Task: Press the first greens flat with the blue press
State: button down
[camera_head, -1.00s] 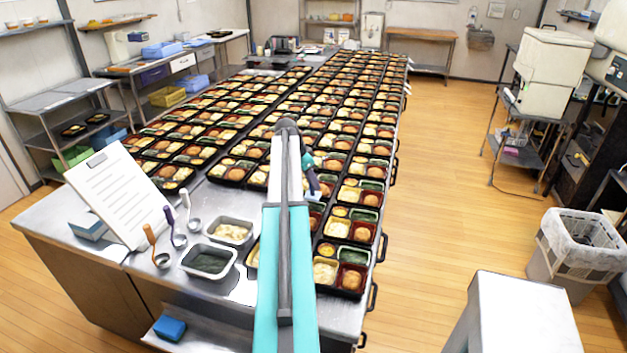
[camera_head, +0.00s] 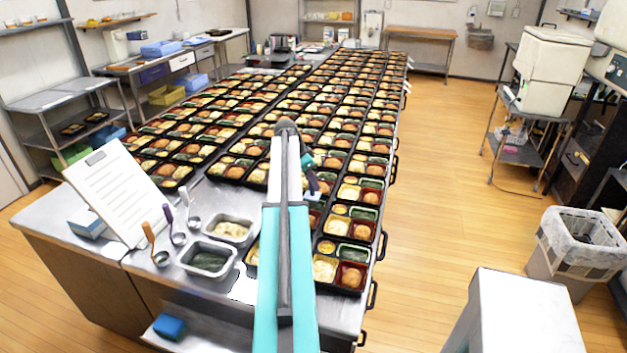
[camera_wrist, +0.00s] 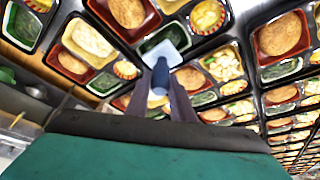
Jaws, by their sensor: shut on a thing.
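My gripper (camera_wrist: 161,88) is shut on the dark blue handle of the blue press (camera_wrist: 160,70) in the wrist view. The press's pale blue flat plate (camera_wrist: 164,48) points away from me, over a compartment of dark greens (camera_wrist: 176,34) in a black bento tray. The plate covers much of those greens, and I cannot tell whether it touches them. Other greens (camera_wrist: 103,83) lie in neighbouring trays.
Long rows of filled bento trays cover the table. At its near left are a tub of greens (camera_head: 208,262), a tub of pale food (camera_head: 231,229), several ladles (camera_head: 177,238) and a clipboard (camera_head: 112,193). A bin (camera_head: 577,242) stands on the right floor.

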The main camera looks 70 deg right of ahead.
aim_at(312, 192)
jog(key=shift+f+b, duration=1.05)
jog(key=shift+f, duration=0.95)
dwell(1.9)
jog(key=shift+f+b, duration=0.35)
jog(key=shift+b, duration=0.2)
dwell(3.1)
